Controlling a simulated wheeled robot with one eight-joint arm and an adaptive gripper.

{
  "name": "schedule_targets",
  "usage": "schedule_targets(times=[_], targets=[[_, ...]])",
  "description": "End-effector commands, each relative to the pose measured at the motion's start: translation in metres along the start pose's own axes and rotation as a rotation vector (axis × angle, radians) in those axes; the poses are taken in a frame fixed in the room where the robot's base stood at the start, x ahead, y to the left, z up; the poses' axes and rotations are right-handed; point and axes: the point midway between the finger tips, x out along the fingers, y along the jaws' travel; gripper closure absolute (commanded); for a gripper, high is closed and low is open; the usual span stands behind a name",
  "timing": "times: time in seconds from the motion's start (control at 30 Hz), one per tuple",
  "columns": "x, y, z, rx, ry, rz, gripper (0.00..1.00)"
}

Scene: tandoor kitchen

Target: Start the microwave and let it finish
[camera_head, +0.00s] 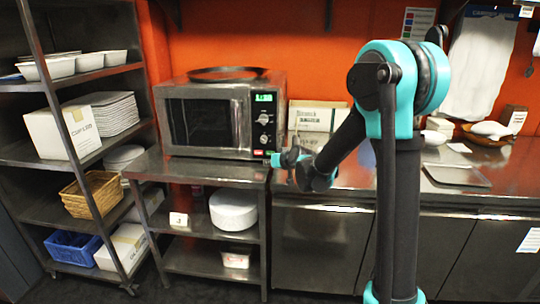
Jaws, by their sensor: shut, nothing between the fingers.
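The microwave (208,120) is a steel box with a dark door window, standing on a steel table at the back. Its door is closed. Its right-side panel has a small green-lit display (264,97), whose figures are too small to read, and two round knobs (264,129). A red button (258,152) and a green button (269,153) sit at the panel's bottom. My gripper (277,159) is shut and empty, at the microwave's lower right corner, close to the green button. I cannot tell whether it touches the button.
A dark round pan (227,74) lies on top of the microwave. A steel rack (60,84) with dishes, boxes and baskets stands at the left. A steel counter (365,181) runs to the right, with boxes (315,117) against the wall. The table's front strip is bare.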

Motion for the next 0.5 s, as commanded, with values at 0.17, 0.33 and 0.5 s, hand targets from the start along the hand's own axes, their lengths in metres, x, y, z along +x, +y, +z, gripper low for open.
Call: schedule_targets(times=[0.17, 0.33, 0.5], targets=[[0.016, 0.013, -0.012, 0.0, 0.0, 0.001, 1.0], [0.028, 0.02, -0.02, 0.001, 0.0, 0.001, 1.0], [0.033, 0.024, -0.024, -0.001, 0.0, 0.0, 1.0]])
